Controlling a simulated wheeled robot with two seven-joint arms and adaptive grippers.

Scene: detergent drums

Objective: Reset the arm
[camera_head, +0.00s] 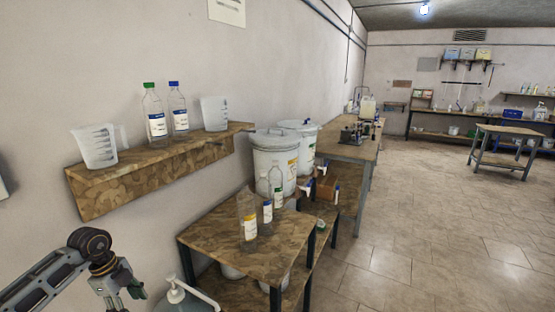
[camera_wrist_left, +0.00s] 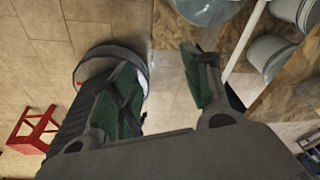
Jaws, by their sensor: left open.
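My left arm comes in at the lower left of the head view. Its gripper (camera_head: 122,294) is in the air, left of the low wooden table (camera_head: 245,262), partly cut off by the bottom edge. In the left wrist view the two green-padded fingers of the left gripper (camera_wrist_left: 165,88) are apart with nothing between them. Two white lidded drums, a nearer one (camera_head: 268,155) and a farther one (camera_head: 307,133), stand beyond the table's bottles. My right gripper is not in view.
A wall shelf (camera_head: 165,172) holds two capped bottles and two measuring jugs. A pump bottle (camera_head: 183,296) is near my left gripper. A red stool (camera_wrist_left: 35,128) shows in the wrist view.

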